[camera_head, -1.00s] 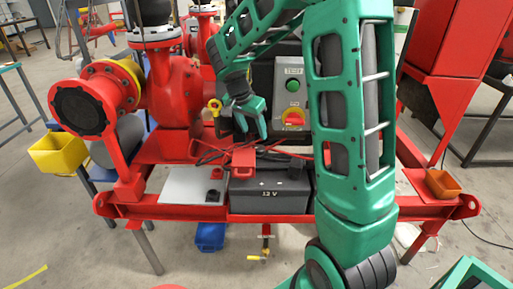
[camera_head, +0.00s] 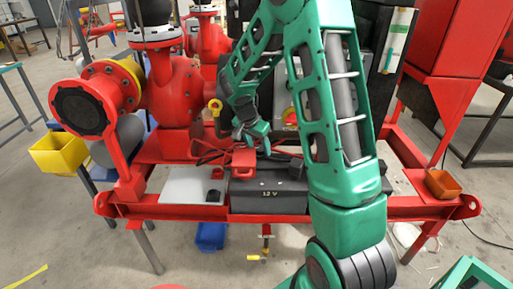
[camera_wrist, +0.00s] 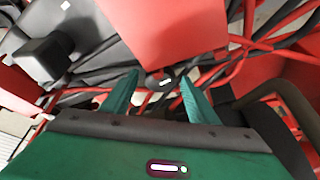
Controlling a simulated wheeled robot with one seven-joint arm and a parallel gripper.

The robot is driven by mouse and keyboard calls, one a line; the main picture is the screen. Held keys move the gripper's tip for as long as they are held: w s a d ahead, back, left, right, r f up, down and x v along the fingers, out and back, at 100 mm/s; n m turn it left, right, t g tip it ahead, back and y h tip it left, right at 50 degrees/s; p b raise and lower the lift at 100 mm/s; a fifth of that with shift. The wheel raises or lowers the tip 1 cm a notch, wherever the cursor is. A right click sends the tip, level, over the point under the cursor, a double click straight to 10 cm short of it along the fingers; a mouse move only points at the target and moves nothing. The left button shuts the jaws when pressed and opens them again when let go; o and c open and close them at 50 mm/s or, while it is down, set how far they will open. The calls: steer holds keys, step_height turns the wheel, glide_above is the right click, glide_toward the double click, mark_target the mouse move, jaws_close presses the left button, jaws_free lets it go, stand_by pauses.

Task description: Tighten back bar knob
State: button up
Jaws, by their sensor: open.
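A small round black knob (camera_wrist: 160,82) with a white mark shows in the wrist view, at the edge of a red plate (camera_wrist: 165,30). It looks like the back bar knob; in the head view I cannot make it out. My gripper (camera_wrist: 158,79) is open, with one green finger on each side of the knob in the picture. I cannot tell whether the fingers reach down around it, and no contact shows. In the head view my gripper (camera_head: 252,147) points down above the back of the black 12 V battery (camera_head: 268,197), close to a red part (camera_head: 243,161).
Red and black cables (camera_wrist: 245,68) run around the knob. A black block (camera_wrist: 42,60) stands to its left. A control panel stands behind my arm, mostly hidden.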

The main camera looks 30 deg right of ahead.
steer(key=c, duration=1)
steer(key=shift+c, duration=0.2)
steer(key=n, duration=0.2)
steer(key=n+t+y, duration=0.1)
steer(key=n, duration=0.1)
steer(key=shift+d+r+n+t, duration=0.1)
steer(key=shift+n+t, duration=0.2)
steer(key=shift+d+n+t+y, duration=0.1)
steer(key=shift+n+t+y, duration=0.5)
steer(key=shift+n, duration=1.5)
